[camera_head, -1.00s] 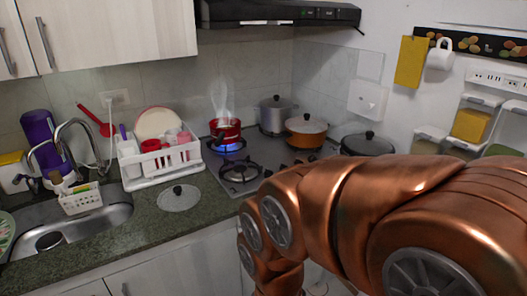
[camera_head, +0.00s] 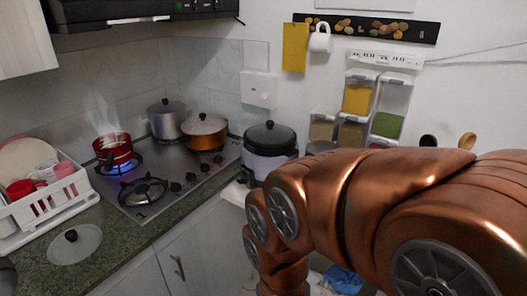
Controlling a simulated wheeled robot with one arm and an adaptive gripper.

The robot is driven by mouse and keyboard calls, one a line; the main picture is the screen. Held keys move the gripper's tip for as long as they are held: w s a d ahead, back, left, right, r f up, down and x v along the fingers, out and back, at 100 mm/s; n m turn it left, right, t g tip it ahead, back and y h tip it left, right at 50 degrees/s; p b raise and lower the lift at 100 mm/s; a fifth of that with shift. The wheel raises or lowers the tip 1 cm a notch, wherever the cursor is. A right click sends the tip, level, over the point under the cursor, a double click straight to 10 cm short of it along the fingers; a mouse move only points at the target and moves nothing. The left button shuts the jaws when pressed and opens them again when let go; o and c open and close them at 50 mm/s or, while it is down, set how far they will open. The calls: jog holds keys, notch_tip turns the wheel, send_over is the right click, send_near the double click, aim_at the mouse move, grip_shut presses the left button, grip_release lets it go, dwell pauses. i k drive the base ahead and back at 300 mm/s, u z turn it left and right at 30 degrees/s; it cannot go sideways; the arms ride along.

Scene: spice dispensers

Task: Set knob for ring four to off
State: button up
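The stove (camera_head: 150,185) is a steel cooktop set in the counter, with several dark knobs (camera_head: 183,181) along its right side. I cannot tell which knob serves ring four. A blue flame (camera_head: 127,165) burns under a red steaming pot (camera_head: 113,148) at the left rear. The front ring (camera_head: 143,190) is bare and shows no flame. A steel pot (camera_head: 168,120) and an orange lidded pot (camera_head: 205,132) stand at the back and right. My copper arm fills the right foreground; my gripper is not in view.
A black-lidded cooker (camera_head: 270,140) stands right of the stove, between it and my arm. A white dish rack (camera_head: 45,205) and a glass lid (camera_head: 76,243) are on the counter at left. Spice dispensers (camera_head: 357,98) hang on the right wall.

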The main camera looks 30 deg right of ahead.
aim_at(218, 159)
jog(key=z, duration=0.3)
jog(key=k, duration=0.6)
jog(key=z, duration=0.35)
jog(key=i, duration=1.2)
jog(key=u, duration=1.15)
jog(key=i, duration=0.3)
jog(key=u, duration=0.1)
